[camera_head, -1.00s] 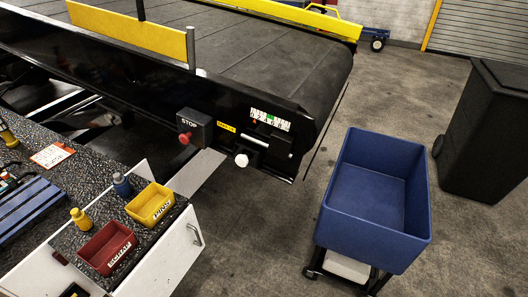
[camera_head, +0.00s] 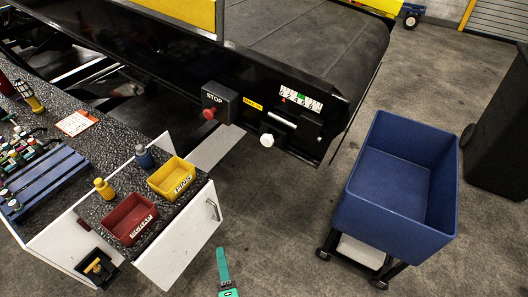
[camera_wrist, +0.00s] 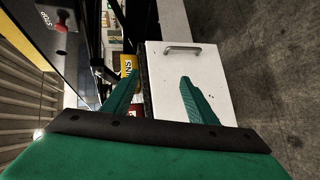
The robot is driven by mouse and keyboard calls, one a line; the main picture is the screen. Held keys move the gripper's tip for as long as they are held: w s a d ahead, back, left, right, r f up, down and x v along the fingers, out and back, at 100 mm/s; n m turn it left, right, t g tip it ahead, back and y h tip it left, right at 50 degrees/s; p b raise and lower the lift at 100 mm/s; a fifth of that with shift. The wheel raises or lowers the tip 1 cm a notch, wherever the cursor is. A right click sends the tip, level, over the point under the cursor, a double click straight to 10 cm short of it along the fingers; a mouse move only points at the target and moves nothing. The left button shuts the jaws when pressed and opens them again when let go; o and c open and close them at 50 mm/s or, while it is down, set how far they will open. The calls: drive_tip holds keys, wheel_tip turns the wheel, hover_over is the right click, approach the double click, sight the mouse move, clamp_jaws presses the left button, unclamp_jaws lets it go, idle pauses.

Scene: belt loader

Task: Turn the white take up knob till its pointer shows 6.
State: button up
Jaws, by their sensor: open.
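The white take up knob (camera_head: 267,140) sits on the black side of the belt loader, below a scale strip (camera_head: 300,101) with numbers and a green patch. A small red pointer shows near the left, low end of the scale; its exact reading is too small to tell. My gripper (camera_head: 225,274) shows at the bottom edge of the head view, well below and left of the knob. In the wrist view my gripper (camera_wrist: 158,76) has its two green fingers spread apart with nothing between them. The knob is not visible in the wrist view.
A red STOP button (camera_head: 209,113) sticks out left of the knob. A white cabinet (camera_head: 180,243) with yellow (camera_head: 171,176) and red (camera_head: 130,218) bins stands at left. A blue tub (camera_head: 395,185) on a cart stands at right. Floor between them is clear.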

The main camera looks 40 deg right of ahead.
drive_tip(key=w+d+r+n+g+h, duration=0.1)
drive_tip(key=w+d+r+n+h, duration=0.2)
drive_tip(key=w+d+r+h, duration=0.5)
drive_tip(key=g+h, duration=0.4)
drive_tip(key=g, duration=0.2)
approach(265, 142)
drive_tip(key=x, duration=0.7)
drive_tip(key=shift+s+d, duration=0.15)
drive_tip(key=shift+x, duration=0.8)
drive_tip(key=c, duration=1.1)
